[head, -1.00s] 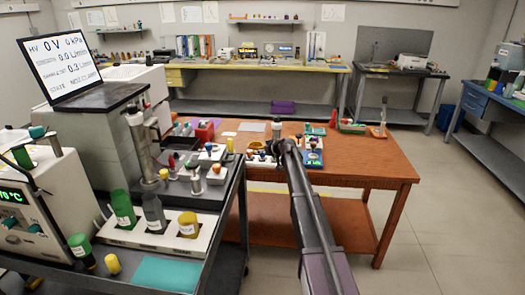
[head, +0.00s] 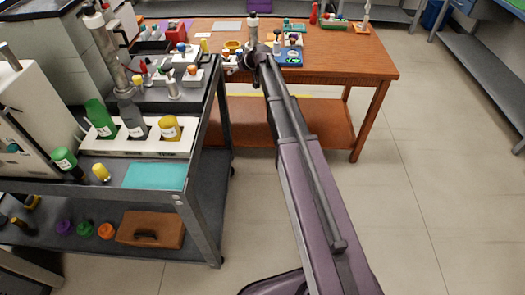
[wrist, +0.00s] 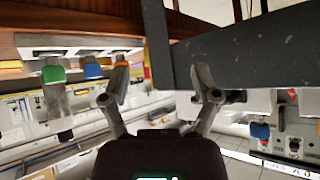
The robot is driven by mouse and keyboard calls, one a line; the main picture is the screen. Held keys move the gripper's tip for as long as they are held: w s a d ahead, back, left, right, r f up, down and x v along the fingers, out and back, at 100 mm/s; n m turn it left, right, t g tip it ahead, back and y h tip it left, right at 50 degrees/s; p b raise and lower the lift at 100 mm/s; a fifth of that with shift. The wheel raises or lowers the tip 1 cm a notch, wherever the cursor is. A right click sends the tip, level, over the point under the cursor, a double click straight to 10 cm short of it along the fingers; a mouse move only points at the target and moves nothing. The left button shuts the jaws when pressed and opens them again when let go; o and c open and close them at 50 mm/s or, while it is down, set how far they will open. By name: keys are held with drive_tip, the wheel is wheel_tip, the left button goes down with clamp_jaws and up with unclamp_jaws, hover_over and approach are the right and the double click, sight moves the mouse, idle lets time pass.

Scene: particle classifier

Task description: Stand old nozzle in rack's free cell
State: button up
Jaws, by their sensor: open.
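My gripper (head: 249,58) is at the far end of my arm, over the near edge of the orange-brown table. In the wrist view its two fingers (wrist: 160,88) are spread apart with nothing between them. A slim pale upright piece (head: 253,27) stands just behind the gripper; I cannot tell whether it is the old nozzle. On the cart, a white rack (head: 95,147) holds green, grey and yellow labelled bottles. I cannot tell which holder has the free cell.
A blue tray (head: 291,61) lies on the table (head: 345,62) right of my gripper. The floor at right is clear. A dark bar (wrist: 157,45) crosses the wrist view close by.

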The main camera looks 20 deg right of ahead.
drive_tip(key=s+f+m+g+h, duration=0.2)
drive_tip(key=s+f+g, duration=0.1)
drive_tip(key=s, duration=1.7)
drive_tip(key=s+f+m+g+h, duration=0.3)
drive_tip(key=s+g, duration=0.2)
drive_tip(key=s, duration=1.6)
drive_tip(key=shift+a+f, duration=0.15)
drive_tip(key=shift+a, duration=0.15)
